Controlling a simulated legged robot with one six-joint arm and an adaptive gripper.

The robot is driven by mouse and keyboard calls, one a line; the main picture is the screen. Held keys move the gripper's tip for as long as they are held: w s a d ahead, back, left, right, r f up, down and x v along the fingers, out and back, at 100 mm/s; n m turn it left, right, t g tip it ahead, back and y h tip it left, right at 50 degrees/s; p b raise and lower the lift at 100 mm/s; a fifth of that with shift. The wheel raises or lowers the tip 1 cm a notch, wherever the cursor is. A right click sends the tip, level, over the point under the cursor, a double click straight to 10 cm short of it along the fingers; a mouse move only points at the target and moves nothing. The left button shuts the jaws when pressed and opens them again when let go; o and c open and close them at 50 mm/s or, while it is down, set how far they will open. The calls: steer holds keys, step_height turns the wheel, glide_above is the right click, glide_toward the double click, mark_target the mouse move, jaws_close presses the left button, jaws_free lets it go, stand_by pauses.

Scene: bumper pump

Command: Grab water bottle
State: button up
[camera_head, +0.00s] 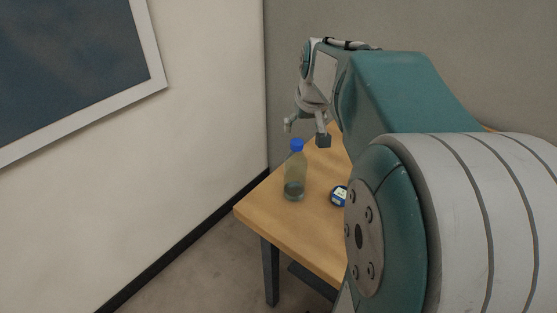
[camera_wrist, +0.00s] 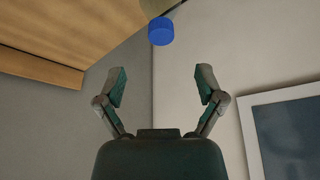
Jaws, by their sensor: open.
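The water bottle (camera_head: 295,174) is clear with a blue cap and stands upright on the wooden table (camera_head: 262,207), near its left edge. My gripper (camera_head: 306,134) is above the table, above and close to the bottle's cap in the head view. In the wrist view my gripper (camera_wrist: 160,85) has its two fingers spread wide with nothing between them. The blue cap (camera_wrist: 161,31) shows beyond the fingertips, near the top middle, apart from them. Most of the bottle's body is out of the wrist view.
A small round dark-blue and white object (camera_head: 339,196) lies on the table to the right of the bottle, partly hidden by my arm. A wall with a framed picture (camera_head: 75,65) is on the left. My arm hides the table's right part.

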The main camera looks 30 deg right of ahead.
mark_target(297, 143)
steer(key=x, duration=0.9)
steer(key=shift+w+f, duration=0.25)
steer(key=shift+f, duration=0.1)
jaws_close()
